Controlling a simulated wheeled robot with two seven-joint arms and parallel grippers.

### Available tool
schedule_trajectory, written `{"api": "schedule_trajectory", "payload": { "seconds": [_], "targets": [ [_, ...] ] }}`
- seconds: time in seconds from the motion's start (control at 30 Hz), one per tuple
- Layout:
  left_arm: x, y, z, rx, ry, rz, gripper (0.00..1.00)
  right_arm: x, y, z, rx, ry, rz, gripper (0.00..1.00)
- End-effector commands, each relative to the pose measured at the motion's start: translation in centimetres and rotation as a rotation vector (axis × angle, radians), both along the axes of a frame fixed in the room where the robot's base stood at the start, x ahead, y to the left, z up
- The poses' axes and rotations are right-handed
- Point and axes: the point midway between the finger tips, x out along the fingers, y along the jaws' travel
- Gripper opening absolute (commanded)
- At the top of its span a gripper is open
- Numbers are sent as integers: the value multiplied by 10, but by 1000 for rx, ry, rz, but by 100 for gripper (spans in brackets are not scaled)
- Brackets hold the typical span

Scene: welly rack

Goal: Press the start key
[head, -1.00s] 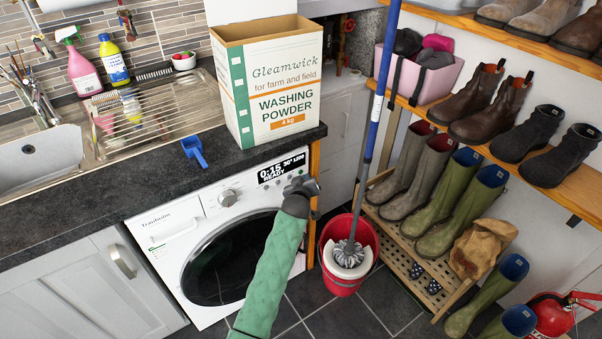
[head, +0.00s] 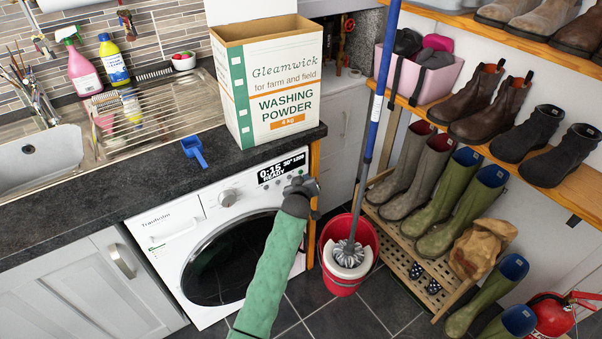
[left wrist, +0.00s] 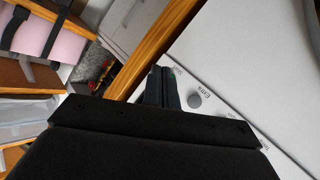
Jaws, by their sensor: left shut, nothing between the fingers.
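The white washing machine (head: 167,246) stands under the dark worktop. Its display (head: 283,167) reads 0:15, 30°, 1200 and READY. My left gripper (head: 302,186) is shut and empty, in front of the right end of the control panel. In the left wrist view its closed fingertips (left wrist: 162,73) are beside the printed word Start. The start key itself is hidden behind the fingers there. A round grey key (left wrist: 195,101) marked Extra shows beside them. I cannot tell whether the fingertips touch the start key. My right gripper is not in view.
A washing powder box (head: 275,85) and a blue scoop (head: 194,150) stand on the worktop (head: 90,205) above the machine. A red bucket (head: 343,284) with a mop is on the floor to the right, by the boot rack (head: 410,262).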

Motion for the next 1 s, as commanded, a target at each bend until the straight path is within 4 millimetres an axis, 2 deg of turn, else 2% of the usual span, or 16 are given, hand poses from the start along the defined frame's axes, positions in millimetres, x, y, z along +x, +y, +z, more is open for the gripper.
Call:
{"api": "schedule_trajectory", "payload": {
  "seconds": [1.0],
  "targets": [
    [7,5,0,0,0,0,0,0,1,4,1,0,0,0]
  ]
}}
